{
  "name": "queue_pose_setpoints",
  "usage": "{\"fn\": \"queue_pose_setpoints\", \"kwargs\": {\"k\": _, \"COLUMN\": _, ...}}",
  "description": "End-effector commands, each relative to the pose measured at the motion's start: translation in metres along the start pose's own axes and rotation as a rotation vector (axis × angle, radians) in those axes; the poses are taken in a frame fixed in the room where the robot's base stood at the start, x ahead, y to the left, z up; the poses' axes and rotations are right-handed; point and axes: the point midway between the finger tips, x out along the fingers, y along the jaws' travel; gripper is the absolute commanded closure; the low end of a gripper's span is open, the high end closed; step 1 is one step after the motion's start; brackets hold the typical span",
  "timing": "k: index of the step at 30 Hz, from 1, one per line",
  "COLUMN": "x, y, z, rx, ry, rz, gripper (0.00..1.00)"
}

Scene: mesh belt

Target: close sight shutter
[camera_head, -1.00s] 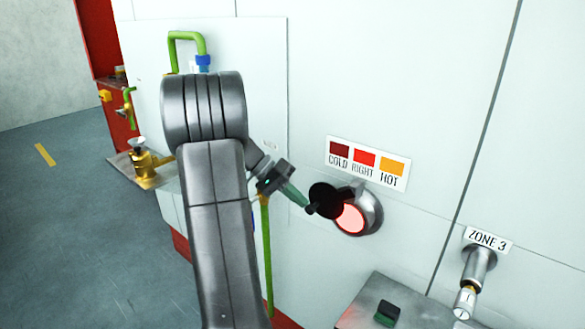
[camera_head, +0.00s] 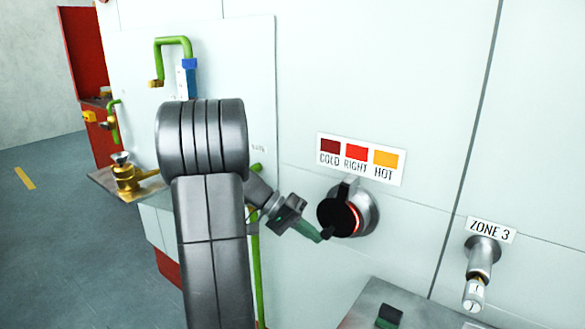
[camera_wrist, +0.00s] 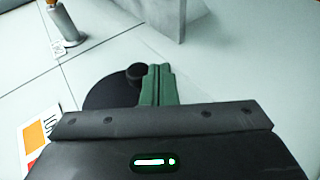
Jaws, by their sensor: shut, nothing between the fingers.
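The sight port is a round metal housing (camera_head: 370,213) on the white wall. Its black disc shutter (camera_head: 336,214) covers most of the glowing glass, and a red sliver (camera_head: 356,219) shows at the right edge. My gripper (camera_head: 321,237) has green fingers, shut and empty, at the shutter's lower edge beside its small black knob (camera_head: 328,232). In the wrist view the closed fingertips (camera_wrist: 160,70) are right beside the knob (camera_wrist: 136,73), with the dark disc (camera_wrist: 105,92) behind to the left. I cannot tell whether they touch.
A COLD/RIGHT/HOT colour plate (camera_head: 360,159) is above the port. A ZONE 3 fitting (camera_head: 480,265) sticks out at the right. A grey metal surface (camera_head: 365,305) with a dark green block (camera_head: 389,316) is below. A green handle (camera_head: 172,42) is at the upper left.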

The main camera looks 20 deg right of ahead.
Motion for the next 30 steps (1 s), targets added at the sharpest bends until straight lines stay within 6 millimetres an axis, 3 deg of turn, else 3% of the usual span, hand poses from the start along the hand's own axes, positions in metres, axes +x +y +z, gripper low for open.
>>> {"fn": "queue_pose_setpoints", "kwargs": {"k": 9, "x": 0.0093, "y": 0.0021, "z": 0.003, "rx": 0.0, "ry": 0.0, "rz": 0.0, "gripper": 1.0}}
{"fn": "queue_pose_setpoints", "kwargs": {"k": 30, "x": 0.0078, "y": 0.0, "z": 0.0013, "rx": 0.0, "ry": 0.0, "rz": 0.0, "gripper": 1.0}}
